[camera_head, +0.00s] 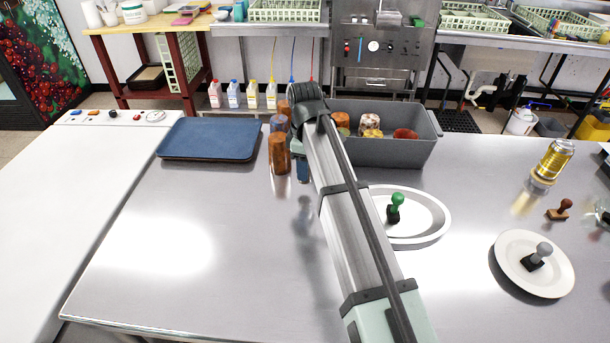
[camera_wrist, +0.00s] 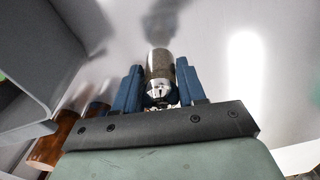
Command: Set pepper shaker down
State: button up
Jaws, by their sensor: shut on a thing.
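The pepper shaker (camera_wrist: 160,66) is a small cylinder with dark, grainy sides and a shiny metal part near my palm. In the wrist view it stands between the two blue fingers of my gripper (camera_wrist: 158,88), which is shut on it. A dark shadow or reflection lies on the steel just beyond it; I cannot tell whether it touches the table. In the head view my arm hides the shaker, and only a bit of my gripper's blue finger (camera_head: 303,171) shows, over the steel table (camera_head: 220,270) right of the brown cylinders.
Brown cylinders (camera_head: 279,156) stand close on the left, beside a blue tray (camera_head: 208,138). A grey bin (camera_head: 400,152) holding several items is behind on the right. White plates (camera_head: 436,222) with stamps lie to the right. The front left of the table is clear.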

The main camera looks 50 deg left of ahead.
jog(key=shift+f, duration=1.65)
jog(key=shift+f, duration=0.1)
jog(key=o, duration=1.1)
notch_tip(320, 180, up, 12)
jog(key=shift+r, duration=0.1)
